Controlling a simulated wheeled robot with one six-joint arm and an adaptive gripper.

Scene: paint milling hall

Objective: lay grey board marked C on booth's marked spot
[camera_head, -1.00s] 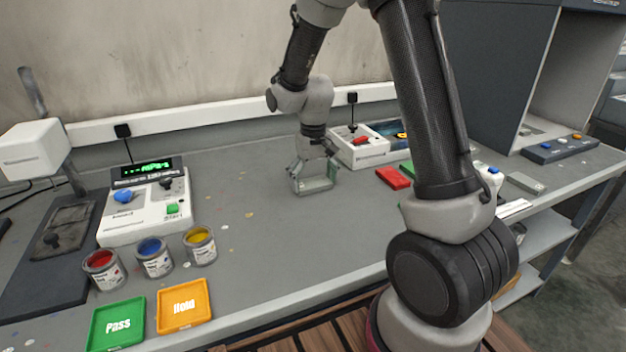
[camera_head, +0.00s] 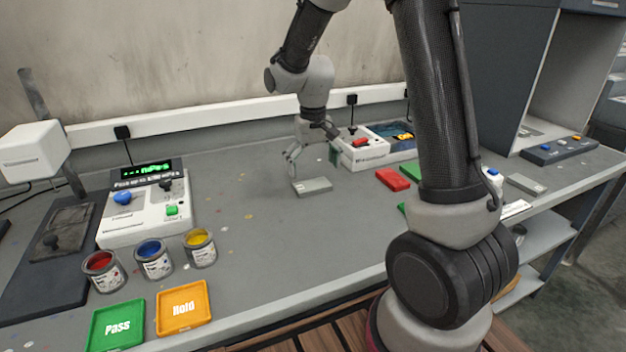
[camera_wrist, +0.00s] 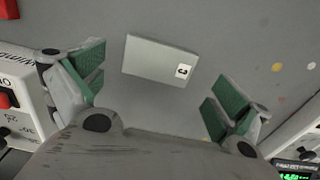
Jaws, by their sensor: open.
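The grey board marked C (camera_wrist: 160,60) lies flat on the bench, its white C label toward one end in the wrist view. It also shows in the head view (camera_head: 313,186), where its label cannot be read. My gripper (camera_wrist: 154,88) is open, its green-padded fingers on either side of the board in the picture and apart from it. In the head view my gripper (camera_head: 312,160) is just above and behind the board. The booth (camera_head: 562,75) stands at the right end of the bench, with a pale marked spot (camera_head: 530,131) partly visible on its floor.
A similar grey board (camera_head: 526,184) lies near the right edge, and a red board (camera_head: 393,179) lies nearer. A white device with a red switch (camera_head: 366,147) stands close to my gripper. Paint cans (camera_head: 155,258) and Pass and Hold trays (camera_head: 184,306) are at left.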

